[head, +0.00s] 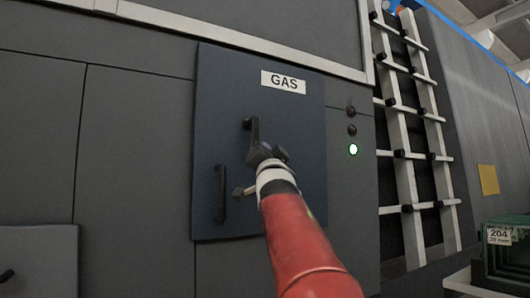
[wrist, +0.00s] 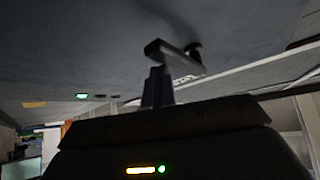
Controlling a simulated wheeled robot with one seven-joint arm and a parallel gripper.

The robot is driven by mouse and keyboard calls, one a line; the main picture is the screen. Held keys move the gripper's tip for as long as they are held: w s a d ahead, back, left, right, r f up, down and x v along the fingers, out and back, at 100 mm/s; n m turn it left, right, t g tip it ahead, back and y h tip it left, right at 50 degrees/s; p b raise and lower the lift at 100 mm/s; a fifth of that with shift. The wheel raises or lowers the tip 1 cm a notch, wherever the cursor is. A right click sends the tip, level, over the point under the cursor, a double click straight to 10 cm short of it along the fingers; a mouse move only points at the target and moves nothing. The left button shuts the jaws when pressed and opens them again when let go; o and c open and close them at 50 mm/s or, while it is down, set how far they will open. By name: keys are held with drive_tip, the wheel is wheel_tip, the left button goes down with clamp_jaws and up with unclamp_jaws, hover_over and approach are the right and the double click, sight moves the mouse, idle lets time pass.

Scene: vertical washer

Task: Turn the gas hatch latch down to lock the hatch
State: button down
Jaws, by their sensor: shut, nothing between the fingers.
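The dark blue gas hatch (head: 225,125) is flush with the grey machine front and carries a white GAS label (head: 283,82). Its black latch (head: 253,128) stands roughly upright in the head view, partly hidden behind my gripper. My gripper (head: 264,154) is at the lower end of the latch. In the wrist view the latch (wrist: 176,57) sticks out from the panel on a short pivot. My gripper's fingers (wrist: 158,86) are shut and empty, their tips right at the latch; I cannot tell whether they touch it.
A fixed black handle (head: 222,195) is on the hatch's left side. Right of the hatch are two dark lamps and a lit green lamp (head: 353,149). A white ladder-like rack (head: 400,130) stands further right, with green crates (head: 508,255) at the lower right.

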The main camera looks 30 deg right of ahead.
drive_tip(key=shift+w+a+f, duration=0.15)
drive_tip(key=shift+a, duration=0.35)
idle(0.3)
